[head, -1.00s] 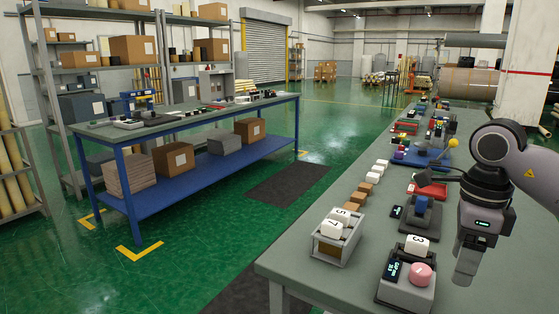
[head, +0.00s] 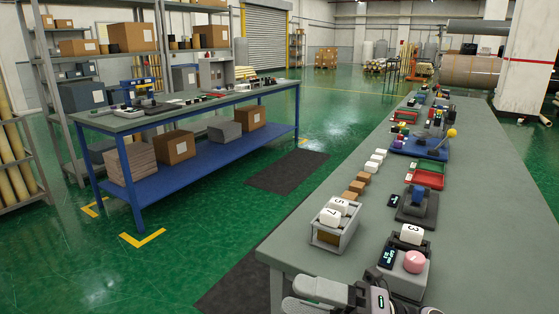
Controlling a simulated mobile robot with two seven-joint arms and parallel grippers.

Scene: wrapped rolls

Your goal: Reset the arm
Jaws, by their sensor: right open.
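My right gripper (head: 300,295) is at the bottom edge of the head view, in front of the near end of the right-hand table (head: 480,215). Its jaws point left and are open, with nothing seen between them. The rest of the right arm is mostly cut off by the lower frame edge. My left gripper is not in view.
Close to the right gripper are a grey box with white numbered cubes (head: 333,212) and a device with a pink button (head: 415,261). Brown and white blocks line the table. A blue-framed table (head: 185,112) stands left across the green floor. The table's right side is clear.

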